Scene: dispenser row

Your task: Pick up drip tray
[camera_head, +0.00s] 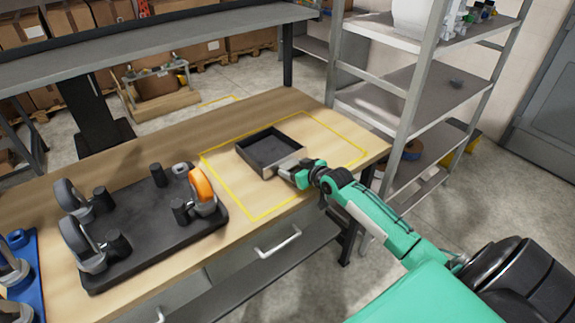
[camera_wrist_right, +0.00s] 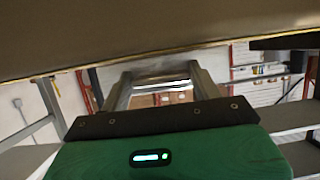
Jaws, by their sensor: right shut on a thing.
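The drip tray (camera_head: 268,150) is a dark, shallow, square, empty-looking tray inside a yellow outline on the wooden bench. A light grey plate shows at its near right side. My right gripper (camera_head: 294,170) is at that near right side, shut on the tray. I cannot tell whether the tray rests on the bench or is slightly above it. In the right wrist view, the two fingers (camera_wrist_right: 160,84) reach up to a grey piece below a large brownish surface. My left gripper is not in view.
A blue board (camera_head: 22,270) is at the far left. A metal shelf rack (camera_head: 420,90) stands close behind the bench's right end. A long grey shelf (camera_head: 170,45) lies behind.

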